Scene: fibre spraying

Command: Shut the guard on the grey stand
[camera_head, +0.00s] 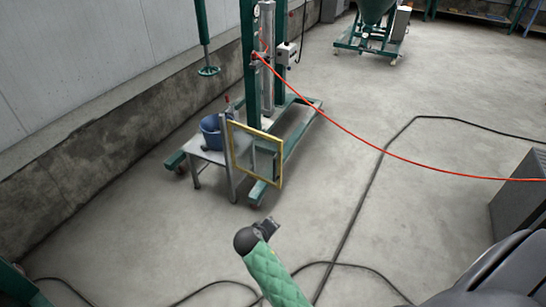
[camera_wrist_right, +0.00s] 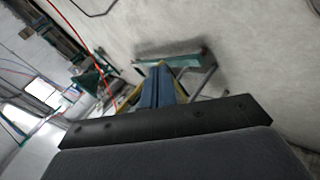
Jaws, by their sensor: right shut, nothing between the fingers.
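The grey stand (camera_head: 211,156) is a small metal table near the left wall, with a blue bucket (camera_head: 211,132) on it. The guard (camera_head: 281,165), a yellow frame with a see-through panel, stands upright and swung outward at the stand's right side. In the right wrist view, part of the yellow frame (camera_wrist_right: 127,101) shows behind the fingers. My right gripper (camera_head: 274,223) is in front of the guard, nearer to me and apart from it in the head view. Its blue fingers (camera_wrist_right: 159,70) are together and hold nothing. My left gripper is in neither view.
A green wheeled frame (camera_head: 293,150) with a post stands behind the guard. A red hose (camera_head: 370,144) runs from the post to the right. Black cables (camera_head: 372,185) lie on the floor. A grey box (camera_head: 520,205) is at the right.

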